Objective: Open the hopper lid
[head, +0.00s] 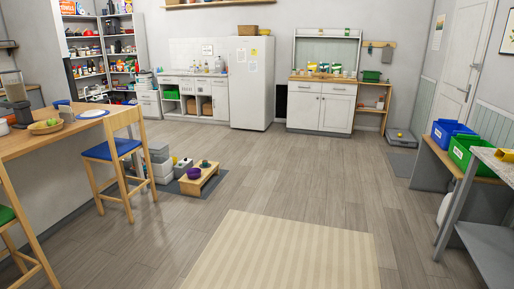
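I cannot make out for certain which thing is the hopper, and no lid shows clearly. Grey and white box-like units (158,168) stand on the floor beside the counter, partly hidden behind a stool. They are too small to tell whether any has a lid. A tall container with a clear-looking upper part (12,86) stands on the wooden counter at the left edge. A low wooden stand (200,182) with a purple bowl (194,173) and a dark bowl sits on a dark floor mat. Neither of my grippers is in view.
A blue-seated stool (111,150) stands at the wooden counter (85,128) on the left. A striped rug (290,255) lies ahead on open wood floor. A workbench (490,170) with blue and green bins stands right. A fridge (250,85) and cabinets line the back.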

